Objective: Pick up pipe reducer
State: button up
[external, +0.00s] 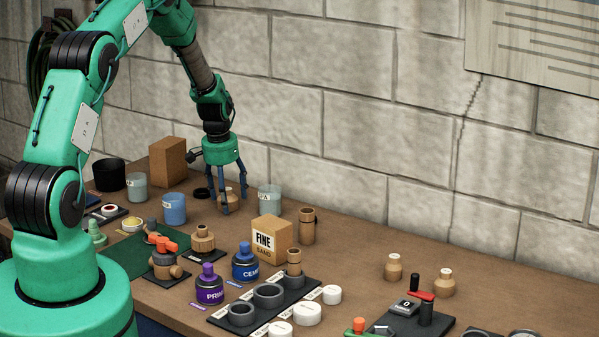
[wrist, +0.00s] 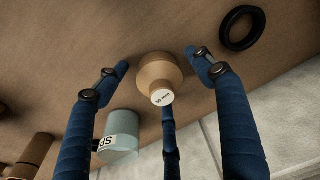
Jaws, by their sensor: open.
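A tan pipe reducer (wrist: 157,70) with a wide body, narrower neck and white round label stands on the brown bench top. It also shows in the external view (external: 229,196), partly hidden by the fingers. My gripper (external: 228,206) points down over it with its blue fingers spread. In the wrist view my gripper (wrist: 158,64) is open, with fingers to the left, right and below the reducer in the picture. Gaps show between the side fingertips and the reducer. Whether the lower finger touches it I cannot tell.
A black ring (wrist: 241,28) and a grey-green jar (wrist: 121,133) lie close on either side. A blue cup (external: 174,209) and a sand box (external: 271,240) stand nearby. The block wall (external: 380,130) rises behind. Similar tan fittings (external: 394,268) stand farther right.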

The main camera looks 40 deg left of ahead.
aim_at(228, 188)
dwell(0.5)
jog(key=c, duration=1.3)
jog(key=shift+r, duration=0.15)
jog(key=shift+r, duration=0.55)
notch_tip(228, 188, up, 2)
jog(key=shift+r, duration=0.15)
jog(key=s+d, duration=0.1)
jog(key=s, duration=0.4)
jog(key=s+d+r, duration=0.1)
jog(key=s+d, duration=0.1)
jog(key=s, duration=0.3)
jog(key=s+d, duration=0.1)
jog(key=s, duration=0.4)
jog(key=shift+s+d+r, duration=0.15)
jog(key=shift+s+d, duration=0.05)
jog(key=shift+d, duration=0.1)
